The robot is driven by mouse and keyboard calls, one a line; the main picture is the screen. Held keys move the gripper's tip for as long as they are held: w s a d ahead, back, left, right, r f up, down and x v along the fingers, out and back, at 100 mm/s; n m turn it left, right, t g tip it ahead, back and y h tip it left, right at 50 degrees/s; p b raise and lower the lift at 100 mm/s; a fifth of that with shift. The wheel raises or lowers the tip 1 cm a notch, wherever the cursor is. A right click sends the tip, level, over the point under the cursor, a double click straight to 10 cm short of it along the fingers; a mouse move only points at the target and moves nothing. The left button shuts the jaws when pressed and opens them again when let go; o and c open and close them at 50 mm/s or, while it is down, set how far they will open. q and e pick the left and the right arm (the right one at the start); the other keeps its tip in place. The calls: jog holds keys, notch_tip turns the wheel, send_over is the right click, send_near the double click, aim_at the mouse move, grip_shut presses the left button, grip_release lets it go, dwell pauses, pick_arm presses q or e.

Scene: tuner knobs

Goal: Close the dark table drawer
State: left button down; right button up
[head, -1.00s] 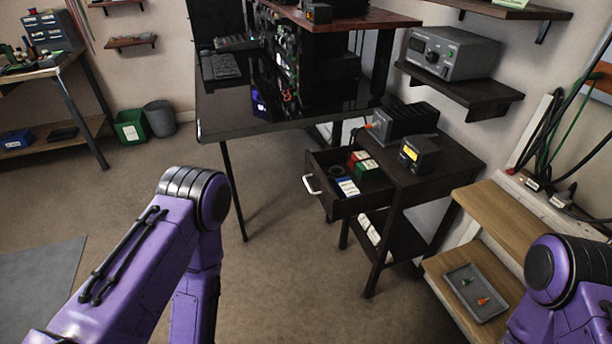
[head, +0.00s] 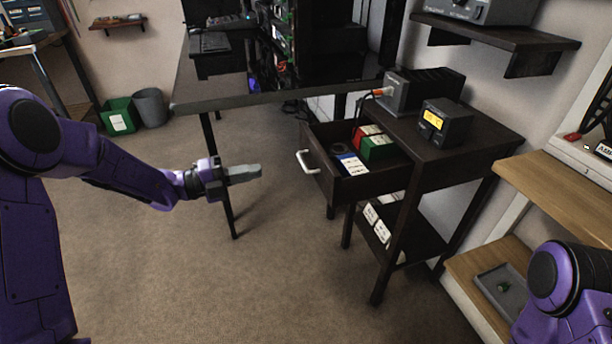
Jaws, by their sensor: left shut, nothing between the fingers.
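The dark drawer (head: 336,185) of the small dark side table (head: 470,150) is pulled open toward the left. It has a pale curved handle (head: 307,163) on its front. Inside are a green box (head: 378,148), a red box (head: 364,134) and a white-and-blue box (head: 352,167). My left gripper (head: 258,172) is shut and empty, pointing right, left of the drawer handle and apart from it. My right arm (head: 565,290) shows at the lower right, but its gripper is out of view.
A small meter with a yellow display (head: 446,122) and a grey device (head: 405,90) stand on the side table. A black desk (head: 200,85) is behind. A wooden shelf unit (head: 560,190) with a grey tray (head: 502,287) is at the right. The carpet left of the drawer is clear.

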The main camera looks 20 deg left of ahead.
aim_at(319, 159)
pick_arm(q)
jog(key=b+x, duration=0.1)
jog(key=x, duration=1.3)
jog(key=shift+s, duration=0.15)
